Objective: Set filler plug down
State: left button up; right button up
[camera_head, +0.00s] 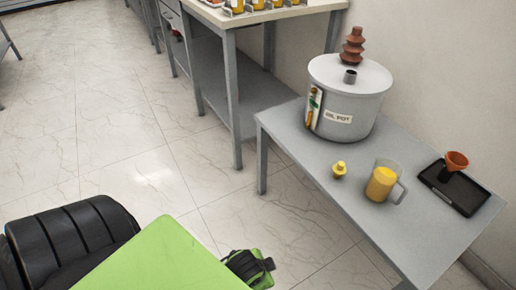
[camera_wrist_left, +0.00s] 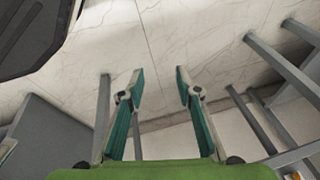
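A small yellow plug (camera_head: 339,169) stands on the grey table, apart from the pot and the jug. The white pot (camera_head: 352,112) has an open dark filler neck (camera_head: 350,76) on its lid and a brown ribbed bushing (camera_head: 352,46) behind it. My left gripper (camera_wrist_left: 159,73) is open and empty in the left wrist view, its two fingers apart with bare floor beyond them. No plug shows in that view. My left gripper's fingers cannot be made out in the head view, where green and black parts of my body fill the lower left. My right gripper is not in view.
On the grey table (camera_head: 310,160) stand a clear jug (camera_head: 383,180) with yellow liquid and a black tray (camera_head: 454,188) with an orange funnel (camera_head: 457,160). A workbench (camera_head: 262,15) with several yellow-orange items is behind. Table legs show in the wrist view (camera_wrist_left: 285,68).

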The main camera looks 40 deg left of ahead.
pick_arm(q)
jog(key=s+n, duration=0.1)
jog(key=s+f+n, duration=0.1)
jog(key=s+n+g, duration=0.1)
jog(key=s, duration=0.1)
jog(key=shift+d+f+n, duration=0.3)
